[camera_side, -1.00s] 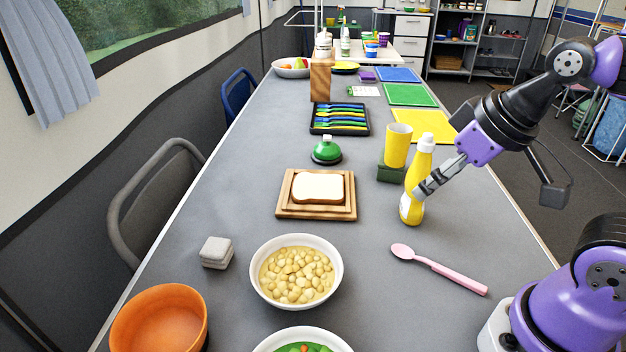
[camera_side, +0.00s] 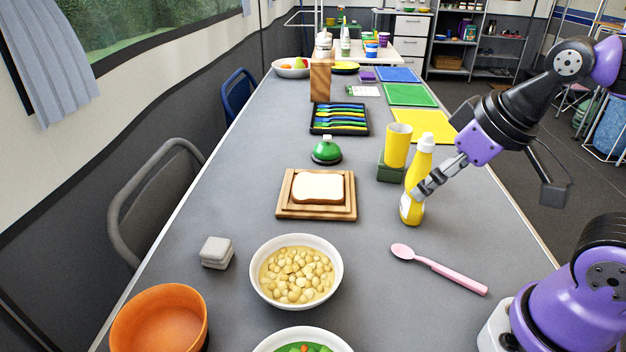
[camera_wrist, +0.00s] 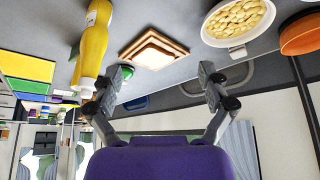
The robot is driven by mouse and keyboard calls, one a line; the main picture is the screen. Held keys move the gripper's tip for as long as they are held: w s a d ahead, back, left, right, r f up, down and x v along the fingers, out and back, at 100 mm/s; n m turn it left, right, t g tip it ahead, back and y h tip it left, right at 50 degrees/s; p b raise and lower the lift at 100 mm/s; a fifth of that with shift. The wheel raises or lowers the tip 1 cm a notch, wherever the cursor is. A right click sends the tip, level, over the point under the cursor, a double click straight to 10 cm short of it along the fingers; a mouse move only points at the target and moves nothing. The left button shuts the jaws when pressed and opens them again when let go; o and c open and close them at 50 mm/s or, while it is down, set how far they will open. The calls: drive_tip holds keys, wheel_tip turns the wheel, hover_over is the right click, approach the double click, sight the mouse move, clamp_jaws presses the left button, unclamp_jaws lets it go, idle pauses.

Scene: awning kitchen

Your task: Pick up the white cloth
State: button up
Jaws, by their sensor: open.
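A small folded cloth, whitish grey (camera_side: 216,252), lies on the grey table at the left, beside the bowl of chickpeas. My gripper (camera_side: 424,190) is in the air over the right part of the table, at the yellow bottle (camera_side: 416,178) in the side view. It also shows in the wrist view (camera_wrist: 163,80), with its two fingers wide apart and nothing between them. The cloth is well to the left of my gripper and nearer the camera.
A chickpea bowl (camera_side: 254,272), an orange bowl (camera_side: 160,335) and a pink spoon (camera_side: 440,267) are nearby. Bread on a wooden board (camera_side: 290,208), a green bell (camera_side: 327,152) and a yellow cup (camera_side: 397,146) stand farther back. Table left of the board is clear.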

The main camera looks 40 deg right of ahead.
drive_tip(key=n+g+y, duration=0.2)
drive_tip(key=n+y, duration=0.1)
drive_tip(key=n, duration=0.5)
hover_over(214, 246)
drive_tip(key=s+d, duration=0.3)
wheel_tip(214, 246, down, 7)
drive_tip(key=x, duration=0.5)
drive_tip(key=shift+a, duration=0.15)
drive_tip(key=x, duration=0.5)
drive_tip(key=shift+a+f, duration=0.15)
drive_tip(key=shift+f, duration=0.2)
drive_tip(key=c, duration=1)
